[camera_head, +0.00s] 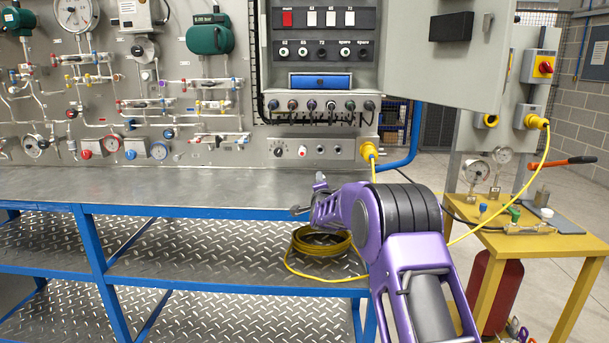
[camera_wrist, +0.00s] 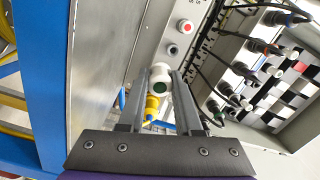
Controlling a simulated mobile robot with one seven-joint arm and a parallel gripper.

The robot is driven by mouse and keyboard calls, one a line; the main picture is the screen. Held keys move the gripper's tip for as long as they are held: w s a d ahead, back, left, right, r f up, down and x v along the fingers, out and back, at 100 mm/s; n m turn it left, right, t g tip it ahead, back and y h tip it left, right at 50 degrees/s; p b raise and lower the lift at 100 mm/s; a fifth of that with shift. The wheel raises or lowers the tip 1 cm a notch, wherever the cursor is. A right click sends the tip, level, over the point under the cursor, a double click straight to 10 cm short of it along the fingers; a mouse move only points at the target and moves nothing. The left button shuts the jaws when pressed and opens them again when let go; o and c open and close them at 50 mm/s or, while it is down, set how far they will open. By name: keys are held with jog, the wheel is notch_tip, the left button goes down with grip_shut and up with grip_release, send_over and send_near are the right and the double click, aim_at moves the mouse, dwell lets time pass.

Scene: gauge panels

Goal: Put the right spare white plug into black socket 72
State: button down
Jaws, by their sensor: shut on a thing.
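My gripper (camera_wrist: 158,86) is shut on a white plug (camera_wrist: 160,72) with a round green face; it holds the plug between its fingers. In the head view my gripper (camera_head: 301,210) is low, in front of the bench edge, below the cabinet; the plug is too small to make out there. Black socket 72 (camera_head: 322,53) is in the lower row inside the open cabinet, third from the left, and shows dark. The left spare position (camera_head: 344,53) shows a white plug. The right spare position (camera_head: 363,53) looks dark. The socket row is not clear in the wrist view.
The cabinet door (camera_head: 455,50) stands open at the right. Cable connectors (camera_head: 330,105) line the cabinet's underside. A yellow plug (camera_head: 369,150) with its cable sits at the bench's right end. The metal bench top (camera_head: 150,187) is clear. A yellow table (camera_head: 530,240) stands at the right.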

jog(key=n, duration=0.3)
jog(key=shift+a, duration=0.1)
jog(key=n, duration=0.8)
jog(key=shift+h, duration=0.3)
jog(key=n, duration=0.3)
jog(key=shift+w+p, duration=0.45)
jog(key=shift+w, duration=1.05)
jog(key=shift+f, duration=0.15)
